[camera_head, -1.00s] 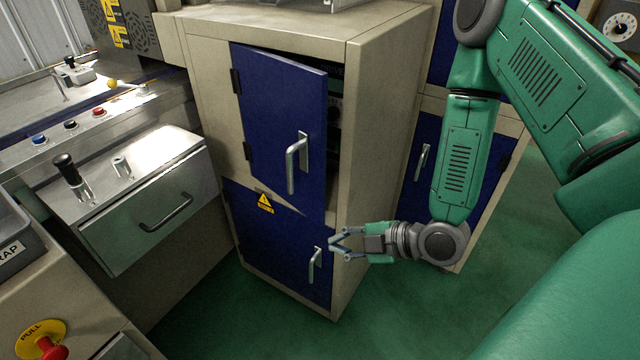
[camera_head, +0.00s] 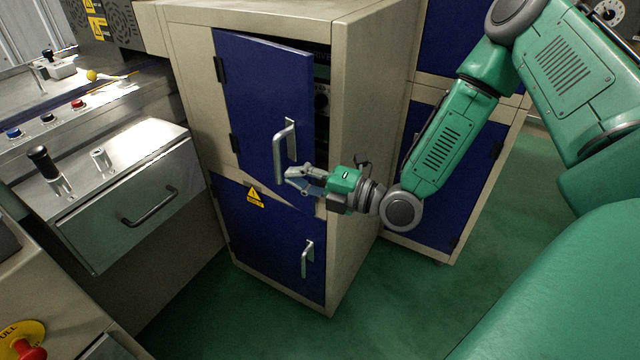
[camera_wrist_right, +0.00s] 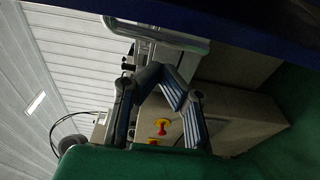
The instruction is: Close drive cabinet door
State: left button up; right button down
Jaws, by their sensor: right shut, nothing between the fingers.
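The drive cabinet (camera_head: 360,100) is beige with two blue doors. Its upper door (camera_head: 255,100) is hinged at the left and stands partly open, with a dark gap along its right edge showing equipment inside. The upper door's silver handle (camera_head: 279,150) is vertical. My right gripper (camera_head: 292,180) is shut and empty, just below and beside the lower end of that handle; I cannot tell whether it touches the door. In the right wrist view the gripper's fingers (camera_wrist_right: 170,85) come together, and a dark blue strip crosses the top. My left gripper is not in view.
The lower blue door (camera_head: 265,240) is closed and has its own handle (camera_head: 307,258). A metal drawer unit (camera_head: 130,200) with control buttons stands at left. Another blue-doored cabinet (camera_head: 470,180) stands behind at right. Green floor (camera_head: 400,310) is clear in front.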

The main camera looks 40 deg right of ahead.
jog(key=d, duration=0.3)
jog(key=shift+w+d, duration=0.35)
jog(key=shift+w, duration=0.05)
jog(key=d, duration=0.1)
jog(key=d+p, duration=0.1)
jog(key=d, duration=0.1)
jog(key=shift+w+d, duration=0.3)
jog(key=shift+w, duration=0.05)
